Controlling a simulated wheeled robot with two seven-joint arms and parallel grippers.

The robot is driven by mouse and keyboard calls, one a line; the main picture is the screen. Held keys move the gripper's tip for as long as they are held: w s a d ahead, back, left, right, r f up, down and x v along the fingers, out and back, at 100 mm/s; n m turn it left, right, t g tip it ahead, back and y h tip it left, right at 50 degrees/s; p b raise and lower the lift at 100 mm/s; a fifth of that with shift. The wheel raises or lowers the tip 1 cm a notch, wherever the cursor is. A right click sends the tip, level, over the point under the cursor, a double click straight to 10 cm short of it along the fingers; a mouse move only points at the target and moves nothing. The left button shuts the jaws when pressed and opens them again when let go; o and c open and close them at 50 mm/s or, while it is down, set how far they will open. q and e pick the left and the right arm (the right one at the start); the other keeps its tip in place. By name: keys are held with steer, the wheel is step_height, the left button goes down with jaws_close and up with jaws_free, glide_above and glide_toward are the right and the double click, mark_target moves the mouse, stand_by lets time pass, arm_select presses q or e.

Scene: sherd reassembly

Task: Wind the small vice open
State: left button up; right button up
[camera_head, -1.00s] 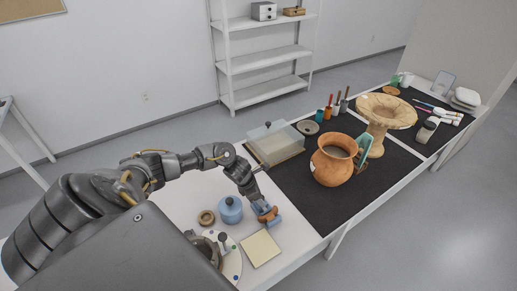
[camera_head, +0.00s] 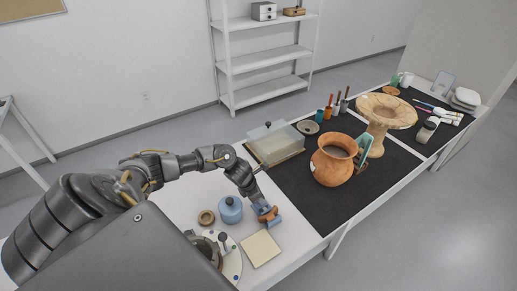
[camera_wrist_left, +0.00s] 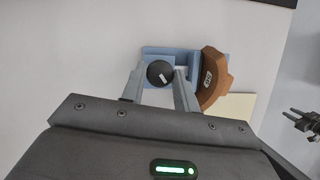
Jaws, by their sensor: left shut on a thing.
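The small blue vice (camera_wrist_left: 182,58) lies on the white table top and also shows in the head view (camera_head: 275,223). A round black knob (camera_wrist_left: 160,73) with a white mark sits at its left side in the wrist view. My left gripper (camera_head: 258,202) is shut on this knob, one finger on each side. A curved brown sherd (camera_wrist_left: 213,80) with a small label stands at the vice's right in the wrist view; it also shows in the head view (camera_head: 268,214). The arm and fingers hide part of the vice, and any gap at the sherd is too small to judge.
A cream sheet (camera_head: 260,249) lies close by the vice. An orange jug (camera_head: 332,165) stands on the black mat (camera_head: 290,205). An unidentified dark part (camera_wrist_left: 305,122) shows at the wrist view's right edge.

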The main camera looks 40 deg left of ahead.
arm_select(q)
steer(key=shift+d+n+y, duration=0.15)
steer(key=shift+n+y, duration=0.25)
steer(key=shift+n, duration=0.8)
steer(key=n+y+p, duration=0.1)
steer(key=n, duration=0.1)
steer(key=shift+d+r+n, duration=0.1)
steer(key=shift+r+n, duration=0.05)
steer(key=shift+n, duration=0.25)
steer(key=n+y+p, duration=0.1)
steer(key=n+p, duration=0.1)
steer(key=n, duration=0.1)
steer(key=shift+d+n+y, duration=0.1)
steer(key=shift+n+y, duration=0.2)
steer(key=shift+n, duration=0.1)
steer(key=shift+n+y+p, duration=0.3)
steer(key=shift+n+p, duration=0.1)
steer(key=shift+n, duration=0.4)
steer(key=o, duration=1)
steer(key=shift+c, duration=0.2)
